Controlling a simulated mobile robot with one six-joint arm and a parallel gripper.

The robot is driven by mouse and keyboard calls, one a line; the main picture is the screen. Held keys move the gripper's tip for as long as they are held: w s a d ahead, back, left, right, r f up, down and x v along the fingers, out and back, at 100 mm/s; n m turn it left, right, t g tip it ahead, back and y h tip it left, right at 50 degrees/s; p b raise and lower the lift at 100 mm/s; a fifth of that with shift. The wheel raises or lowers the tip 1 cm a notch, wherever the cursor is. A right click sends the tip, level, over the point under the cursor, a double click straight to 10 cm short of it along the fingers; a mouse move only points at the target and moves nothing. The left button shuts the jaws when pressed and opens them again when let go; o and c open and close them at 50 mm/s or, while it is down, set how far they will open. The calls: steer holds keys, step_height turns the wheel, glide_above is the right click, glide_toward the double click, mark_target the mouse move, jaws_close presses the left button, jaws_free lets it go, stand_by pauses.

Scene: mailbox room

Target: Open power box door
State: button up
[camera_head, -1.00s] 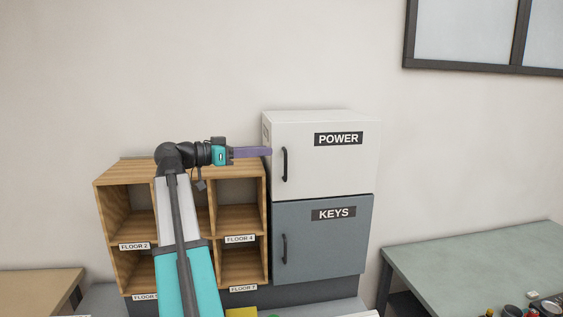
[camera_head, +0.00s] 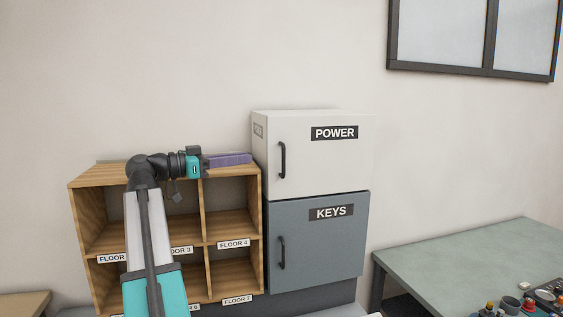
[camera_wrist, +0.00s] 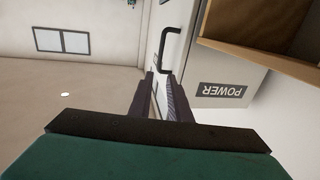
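The white power box (camera_head: 318,158) stands on top of the grey KEYS box, its door shut. Its black upright bar handle (camera_head: 282,160) is near the door's left edge. My gripper (camera_head: 250,158) has purple fingers pointing right, over the top of the wooden shelf and just left of the power box. In the wrist view, which is upside down, the fingers of my gripper (camera_wrist: 160,76) stand apart with nothing between them. The handle (camera_wrist: 168,50) shows just beyond the fingertips, and the power box's label (camera_wrist: 222,90) is at the right.
The wooden pigeonhole shelf (camera_head: 232,243) stands left of the boxes, below my gripper. The grey KEYS box (camera_head: 330,245) with its own handle is under the power box. A greenish table (camera_head: 455,260) with small items is at the right.

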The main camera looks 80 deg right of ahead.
mark_target(280, 153)
steer(key=shift+s+d, duration=0.1)
steer(key=shift+s, duration=0.05)
steer(key=p+x, duration=0.4)
steer(key=x, duration=0.8)
steer(key=shift+s+d+r+p, duration=0.1)
steer(key=shift+s+d+p, duration=0.05)
steer(key=shift+s+p, duration=0.15)
steer(key=shift+s+d, duration=0.35)
steer(key=shift+s, duration=0.05)
jaws_close()
